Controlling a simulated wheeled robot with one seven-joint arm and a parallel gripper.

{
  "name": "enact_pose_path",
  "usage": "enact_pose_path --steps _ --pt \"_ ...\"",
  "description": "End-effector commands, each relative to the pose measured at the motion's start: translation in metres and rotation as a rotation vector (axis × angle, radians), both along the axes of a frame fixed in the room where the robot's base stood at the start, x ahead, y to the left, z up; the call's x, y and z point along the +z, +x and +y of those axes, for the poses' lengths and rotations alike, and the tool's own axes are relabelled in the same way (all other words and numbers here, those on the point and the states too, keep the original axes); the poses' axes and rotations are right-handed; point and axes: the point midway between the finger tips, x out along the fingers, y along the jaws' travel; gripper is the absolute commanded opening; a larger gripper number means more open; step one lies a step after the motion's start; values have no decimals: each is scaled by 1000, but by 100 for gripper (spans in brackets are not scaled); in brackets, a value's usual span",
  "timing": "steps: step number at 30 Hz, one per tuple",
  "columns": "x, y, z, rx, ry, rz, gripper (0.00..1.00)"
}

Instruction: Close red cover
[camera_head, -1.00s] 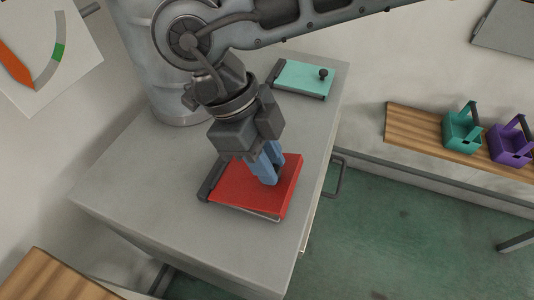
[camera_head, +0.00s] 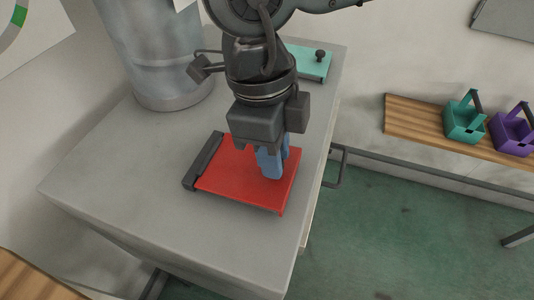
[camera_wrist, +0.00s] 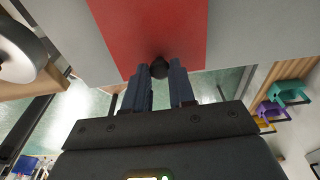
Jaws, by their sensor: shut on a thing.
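The red cover (camera_head: 238,182) lies flat or almost flat on the grey cabinet top, with its dark hinge bar (camera_head: 204,161) along its left side. It also shows in the wrist view (camera_wrist: 150,30). A dark round knob (camera_wrist: 159,68) stands near the cover's free edge. My gripper (camera_head: 273,166) is over the right part of the cover, with its blue fingers pointing down. In the wrist view my fingers (camera_wrist: 160,78) are on either side of the knob and shut on it. The knob is hidden by my fingers in the head view.
A teal cover (camera_head: 309,62) with a black knob lies farther back on the grey cabinet (camera_head: 120,160). A metal cylinder (camera_head: 155,60) stands at the back left. Teal (camera_head: 463,122) and purple (camera_head: 511,133) baskets stand on a wooden shelf to the right.

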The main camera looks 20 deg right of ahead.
Motion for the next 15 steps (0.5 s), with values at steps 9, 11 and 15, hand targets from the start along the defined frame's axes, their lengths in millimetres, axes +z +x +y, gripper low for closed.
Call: enact_pose_path --steps 9,11,15 --pt "-10 1 -5 -6 68 -57 0" --pt "-10 1 -5 -5 71 -58 0" --pt "-9 1 -5 -5 71 -58 0"
